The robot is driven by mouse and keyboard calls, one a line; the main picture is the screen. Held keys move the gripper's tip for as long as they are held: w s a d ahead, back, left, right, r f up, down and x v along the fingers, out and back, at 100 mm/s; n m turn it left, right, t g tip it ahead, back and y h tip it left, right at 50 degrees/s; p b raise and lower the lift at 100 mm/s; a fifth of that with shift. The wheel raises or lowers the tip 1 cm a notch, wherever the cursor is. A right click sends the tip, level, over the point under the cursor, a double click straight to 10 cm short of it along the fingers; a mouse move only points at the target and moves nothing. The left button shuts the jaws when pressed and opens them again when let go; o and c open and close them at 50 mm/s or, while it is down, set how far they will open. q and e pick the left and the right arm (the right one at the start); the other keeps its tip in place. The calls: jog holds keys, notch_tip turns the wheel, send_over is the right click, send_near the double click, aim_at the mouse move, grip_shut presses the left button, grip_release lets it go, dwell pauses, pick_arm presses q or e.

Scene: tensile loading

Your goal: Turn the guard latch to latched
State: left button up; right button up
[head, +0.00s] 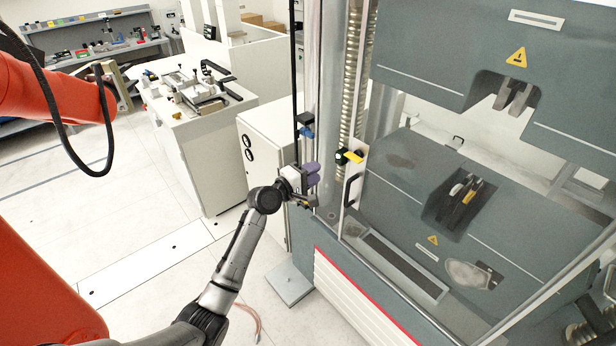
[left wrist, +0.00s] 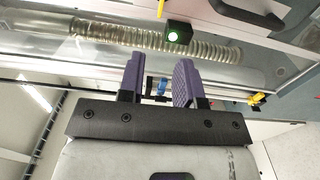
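The guard latch (head: 355,156) shows in the head view as a yellow lever beside a dark block on the edge of the clear guard door. In the left wrist view the black block (left wrist: 179,33) has a lit green light, and part of the yellow lever (left wrist: 161,9) shows at the top edge. My left gripper (head: 313,174) is left of the latch and a little lower, apart from it. In the left wrist view its two purple fingers (left wrist: 158,82) are spread with nothing held between them. My right gripper is not in view.
A black door handle (head: 350,188) is just below the latch. A dark vertical rod with a blue piece (head: 306,131) stands left of the latch, near my gripper. The grey testing machine (head: 400,190) is behind the guard. A white cabinet (head: 262,165) stands left of my gripper.

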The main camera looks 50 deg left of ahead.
pick_arm(q)
jog(key=shift+s, duration=0.85)
